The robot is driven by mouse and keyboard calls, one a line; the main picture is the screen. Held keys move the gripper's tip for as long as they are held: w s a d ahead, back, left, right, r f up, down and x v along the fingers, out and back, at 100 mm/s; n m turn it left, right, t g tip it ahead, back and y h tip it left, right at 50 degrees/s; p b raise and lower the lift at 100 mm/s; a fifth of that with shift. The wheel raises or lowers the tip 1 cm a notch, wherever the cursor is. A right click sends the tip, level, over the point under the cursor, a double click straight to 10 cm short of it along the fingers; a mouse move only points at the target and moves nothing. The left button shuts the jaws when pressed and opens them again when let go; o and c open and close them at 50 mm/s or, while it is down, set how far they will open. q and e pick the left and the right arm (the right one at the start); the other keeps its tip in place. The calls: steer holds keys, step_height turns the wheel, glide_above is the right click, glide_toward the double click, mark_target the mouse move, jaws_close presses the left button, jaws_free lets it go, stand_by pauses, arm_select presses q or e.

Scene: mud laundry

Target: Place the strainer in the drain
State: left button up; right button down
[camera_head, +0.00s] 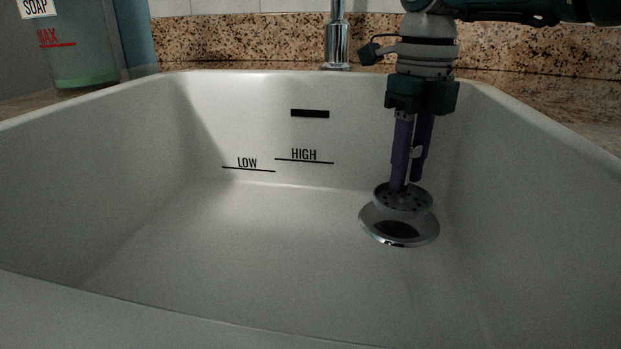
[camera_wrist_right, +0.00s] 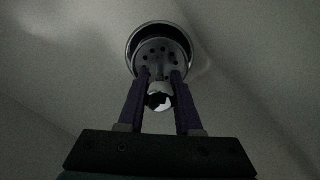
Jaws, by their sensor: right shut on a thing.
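The strainer (camera_head: 403,200) is a grey perforated metal disc, held just above the drain in the head view. The drain (camera_head: 399,233) is a chrome ring with a dark opening in the sink floor at the right. My right gripper (camera_head: 408,183) reaches down into the sink with its purple fingers shut on the strainer. In the right wrist view the strainer (camera_wrist_right: 160,56) lies in front of the drain ring (camera_wrist_right: 135,38), overlapping most of the opening. The fingertips (camera_wrist_right: 160,82) stand either side of its bright knob. My left gripper is not in view.
The white sink (camera_head: 220,250) has sloping walls and LOW and HIGH marks on its back wall. A faucet (camera_head: 337,45) stands behind it. A soap container (camera_head: 80,45) stands at the back left. The rest of the basin is empty.

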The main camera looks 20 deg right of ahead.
step_height(320, 180, down, 3)
steer(key=shift+r+b, duration=0.1)
steer(key=shift+b, duration=0.65)
steer(key=shift+r, duration=0.15)
steer(key=shift+f, duration=0.2)
steer(key=c, duration=0.6)
jaws_free()
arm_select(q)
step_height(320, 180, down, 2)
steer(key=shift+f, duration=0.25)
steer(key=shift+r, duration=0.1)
arm_select(e)
steer(key=shift+r, duration=0.15)
steer(key=shift+r+p, duration=0.35)
arm_select(q)
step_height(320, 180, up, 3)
steer(key=p, duration=0.3)
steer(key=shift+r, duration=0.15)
arm_select(e)
step_height(320, 180, up, 11)
steer(key=shift+r, duration=0.2)
